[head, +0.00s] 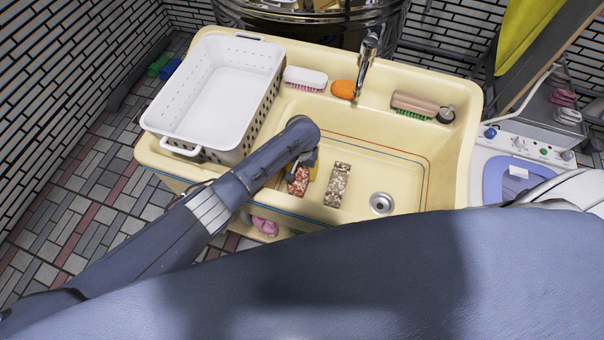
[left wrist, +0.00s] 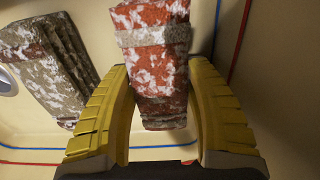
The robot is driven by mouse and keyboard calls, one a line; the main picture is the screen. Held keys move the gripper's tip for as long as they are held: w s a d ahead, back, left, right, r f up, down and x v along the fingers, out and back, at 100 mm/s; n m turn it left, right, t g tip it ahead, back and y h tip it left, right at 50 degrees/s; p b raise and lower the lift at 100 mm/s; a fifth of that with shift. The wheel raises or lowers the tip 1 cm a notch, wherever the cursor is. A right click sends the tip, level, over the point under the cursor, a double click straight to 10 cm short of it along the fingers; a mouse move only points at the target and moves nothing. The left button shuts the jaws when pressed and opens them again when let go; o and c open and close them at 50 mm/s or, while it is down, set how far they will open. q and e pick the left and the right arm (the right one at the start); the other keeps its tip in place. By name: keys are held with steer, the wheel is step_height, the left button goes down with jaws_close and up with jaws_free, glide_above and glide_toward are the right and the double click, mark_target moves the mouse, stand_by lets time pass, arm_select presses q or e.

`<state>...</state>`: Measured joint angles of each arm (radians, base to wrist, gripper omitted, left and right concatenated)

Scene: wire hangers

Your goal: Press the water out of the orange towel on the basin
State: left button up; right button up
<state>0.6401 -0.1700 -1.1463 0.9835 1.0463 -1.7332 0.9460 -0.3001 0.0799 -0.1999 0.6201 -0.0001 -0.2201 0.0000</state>
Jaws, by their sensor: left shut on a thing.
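The orange towel (head: 299,181), a folded bundle with white patches and a pale band, is in the cream basin (head: 448,150). It also shows in the left wrist view (left wrist: 150,65), between the yellow fingers of my left gripper (left wrist: 160,85). In the head view my left gripper (head: 305,160) points down into the basin at the towel's far end and is shut on the towel. Part of the towel is hidden by the gripper. Whether it touches the basin floor, I cannot tell. My right gripper is not in view.
A brown-and-white towel (head: 337,184) lies just right of the orange one, with the drain (head: 381,203) beyond it. A white basket (head: 228,85) stands on the basin's left. Brushes (head: 305,78), an orange sponge (head: 344,89) and the faucet (head: 367,55) line the back ledge.

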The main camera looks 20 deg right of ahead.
arm_select(q)
steer(key=shift+r, duration=0.15)
steer(key=shift+r, duration=1.9)
